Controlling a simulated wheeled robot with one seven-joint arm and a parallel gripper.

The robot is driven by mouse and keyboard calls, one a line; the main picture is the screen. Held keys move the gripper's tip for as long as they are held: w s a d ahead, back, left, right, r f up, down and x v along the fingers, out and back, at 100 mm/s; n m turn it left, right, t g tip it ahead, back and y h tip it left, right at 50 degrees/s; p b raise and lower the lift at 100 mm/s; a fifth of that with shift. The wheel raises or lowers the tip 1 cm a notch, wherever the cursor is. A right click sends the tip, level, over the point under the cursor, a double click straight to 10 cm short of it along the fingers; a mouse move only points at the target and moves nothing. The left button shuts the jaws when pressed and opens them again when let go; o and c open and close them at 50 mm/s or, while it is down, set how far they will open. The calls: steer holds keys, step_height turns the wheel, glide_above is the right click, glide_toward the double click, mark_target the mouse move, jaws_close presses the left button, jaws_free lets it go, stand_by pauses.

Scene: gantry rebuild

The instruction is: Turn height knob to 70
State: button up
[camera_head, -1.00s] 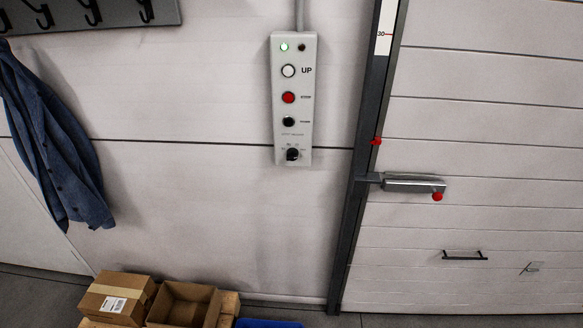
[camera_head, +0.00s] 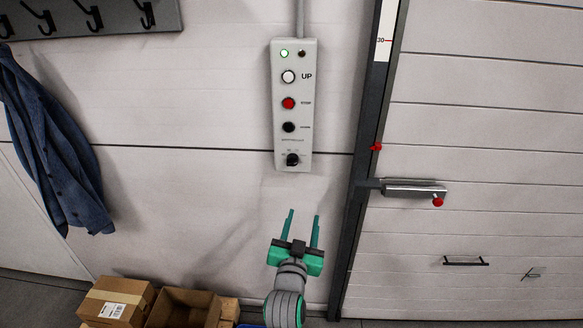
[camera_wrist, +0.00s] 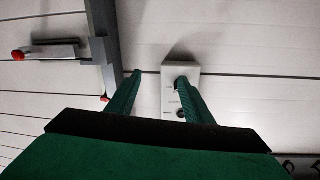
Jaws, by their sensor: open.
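The height knob (camera_head: 292,160) is a small black dial at the bottom of the pale control panel (camera_head: 279,145) on the wall. A dial scale surrounds it, but its marks are too small to read. My gripper (camera_head: 303,213) is green, open and empty, below the panel and apart from the knob in the head view. In the wrist view, my gripper (camera_wrist: 159,80) shows its two fingers spread, with the panel (camera_wrist: 192,69) beyond them. The right finger covers part of the panel there, and I cannot clearly tell the knob.
Above the knob are a black button (camera_head: 289,127), a red button (camera_head: 288,103) and a white UP button (camera_head: 288,77). A door (camera_head: 480,125) with a latch (camera_head: 408,190) stands right. Cardboard boxes (camera_head: 115,302) lie lower left. A blue jacket (camera_head: 65,165) hangs left.

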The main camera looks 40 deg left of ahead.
glide_toward(291, 164)
steer(key=shift+y, duration=0.3)
steer(key=x, duration=0.8)
steer(key=shift+w+f, duration=0.1)
steer(key=shift+w, duration=0.35)
steer(key=c, duration=1)
steer(key=shift+c, duration=0.2)
steer(key=shift+n, duration=0.3)
steer(key=n, duration=0.3)
steer(key=shift+d+f+n, duration=0.1)
steer(key=shift+n, duration=0.2)
steer(key=shift+n+y, duration=0.3)
steer(key=shift+n, duration=2)
